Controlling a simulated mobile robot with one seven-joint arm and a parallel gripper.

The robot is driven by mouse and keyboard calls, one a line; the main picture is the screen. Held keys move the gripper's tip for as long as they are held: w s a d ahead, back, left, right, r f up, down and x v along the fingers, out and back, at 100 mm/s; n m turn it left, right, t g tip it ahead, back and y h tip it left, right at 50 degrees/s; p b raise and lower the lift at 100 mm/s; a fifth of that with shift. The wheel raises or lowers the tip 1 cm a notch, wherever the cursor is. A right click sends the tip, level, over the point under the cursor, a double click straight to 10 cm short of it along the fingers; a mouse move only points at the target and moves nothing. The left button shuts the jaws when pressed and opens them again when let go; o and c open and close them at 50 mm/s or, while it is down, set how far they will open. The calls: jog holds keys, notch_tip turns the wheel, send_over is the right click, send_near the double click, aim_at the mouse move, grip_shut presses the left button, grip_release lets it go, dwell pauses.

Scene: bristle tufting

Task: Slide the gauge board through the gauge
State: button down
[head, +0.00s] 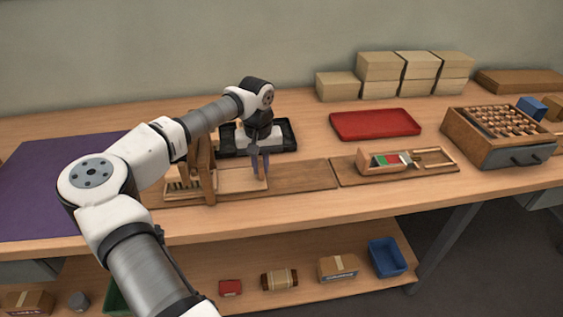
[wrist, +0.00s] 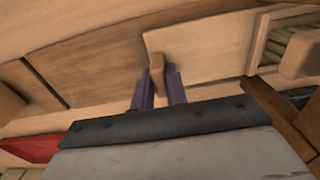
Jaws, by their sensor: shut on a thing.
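The gauge board (head: 235,181) is a flat light-wood board lying on a long wooden base, to the right of the gauge. It also shows in the wrist view (wrist: 205,50), with a small upright wooden tab (wrist: 157,72) at its edge. My gripper (head: 260,172) points down at the board's right end; in the wrist view its purple fingers (wrist: 158,90) are shut on the tab. The gauge (head: 207,168) is an upright brown wooden frame across the base. Light bristle-like pieces (head: 182,183) show at its left. My arm hides part of the gauge's left side.
A black tray (head: 288,135) stands behind my gripper. A red tray (head: 375,124), a wooden holder with coloured pieces (head: 390,160) and a drawer box (head: 500,137) are to the right. A purple mat (head: 50,185) lies at left. The base's right part (head: 310,178) is bare.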

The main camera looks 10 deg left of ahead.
aim_at(246, 178)
jog(key=shift+s+a, duration=0.2)
jog(key=shift+a, duration=0.45)
jog(key=shift+s+a, duration=0.2)
jog(key=shift+a, duration=0.5)
jog(key=shift+s+a, duration=0.2)
jog(key=shift+a, duration=0.45)
jog(key=shift+r, duration=0.1)
jog(key=c, duration=1.4)
grip_release()
notch_tip(246, 178, up, 14)
jog(key=b, duration=0.1)
